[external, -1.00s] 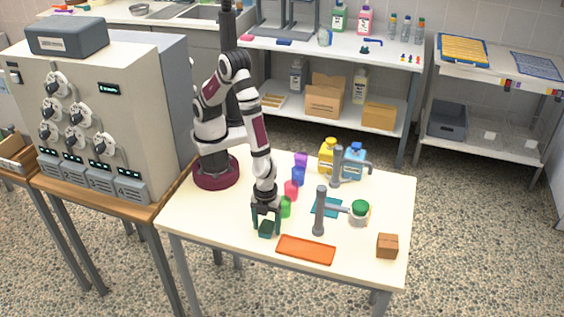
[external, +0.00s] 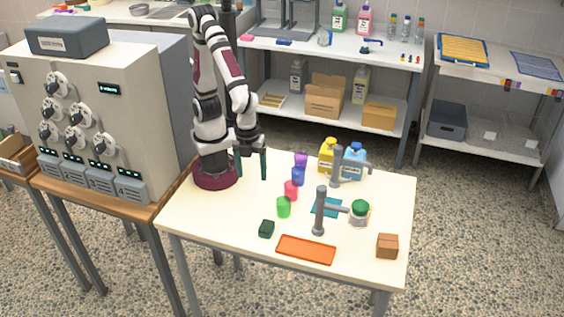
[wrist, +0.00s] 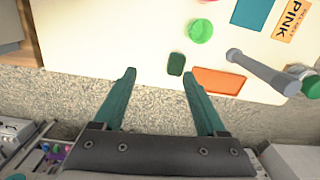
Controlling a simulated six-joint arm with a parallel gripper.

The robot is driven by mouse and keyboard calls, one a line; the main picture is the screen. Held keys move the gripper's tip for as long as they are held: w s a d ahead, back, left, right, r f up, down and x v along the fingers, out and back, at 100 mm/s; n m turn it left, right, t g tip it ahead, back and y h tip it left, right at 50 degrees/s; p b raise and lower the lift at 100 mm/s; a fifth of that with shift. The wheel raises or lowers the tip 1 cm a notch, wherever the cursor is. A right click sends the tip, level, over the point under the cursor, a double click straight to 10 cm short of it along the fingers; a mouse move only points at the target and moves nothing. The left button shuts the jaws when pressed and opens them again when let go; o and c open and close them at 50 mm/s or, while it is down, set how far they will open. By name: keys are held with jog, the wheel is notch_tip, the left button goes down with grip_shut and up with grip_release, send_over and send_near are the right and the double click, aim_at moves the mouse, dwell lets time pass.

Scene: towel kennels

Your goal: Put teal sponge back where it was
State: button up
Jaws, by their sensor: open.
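The teal sponge, a small dark green-teal block (external: 266,229), lies on the white table near its front edge, left of the orange tray (external: 306,250). In the wrist view the sponge (wrist: 176,64) is beyond my fingertips, beside the orange tray (wrist: 219,81). A flat teal square (external: 325,207) lies further back, by the grey post. My gripper (external: 251,178) is open and empty, raised near my base at the table's back left, well away from the sponge. Both fingers (wrist: 158,73) show apart in the wrist view.
Green (external: 284,207), red (external: 291,190), blue (external: 298,176) and purple (external: 301,160) cups stand in a row. Grey posts (external: 319,212) (external: 337,167) rise nearby, with a green-topped jar (external: 359,213), bottles (external: 354,162) and a brown box (external: 387,246). The front left table is clear.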

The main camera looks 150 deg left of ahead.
jog(key=s+r+n+y, duration=0.1)
jog(key=s+r, duration=0.3)
jog(key=s, duration=0.9)
jog(key=shift+s+n, duration=0.35)
jog(key=shift+n, duration=0.35)
jog(key=o, duration=0.4)
jog(key=shift+w+r+n, duration=0.2)
jog(key=shift+w+n, duration=0.1)
jog(key=w+a+r+n+h, duration=0.1)
jog(key=w+a+r+n, duration=0.1)
jog(key=w+a+n, duration=0.4)
jog(key=w+a+r+n, duration=0.2)
jog(key=w+a+n, duration=0.1)
jog(key=a+n, duration=0.55)
jog(key=shift+m, duration=0.25)
jog(key=f, duration=0.7)
jog(key=a+f, duration=0.1)
jog(key=f, duration=0.2)
jog(key=shift+s+f, duration=0.1)
jog(key=shift+f, duration=0.05)
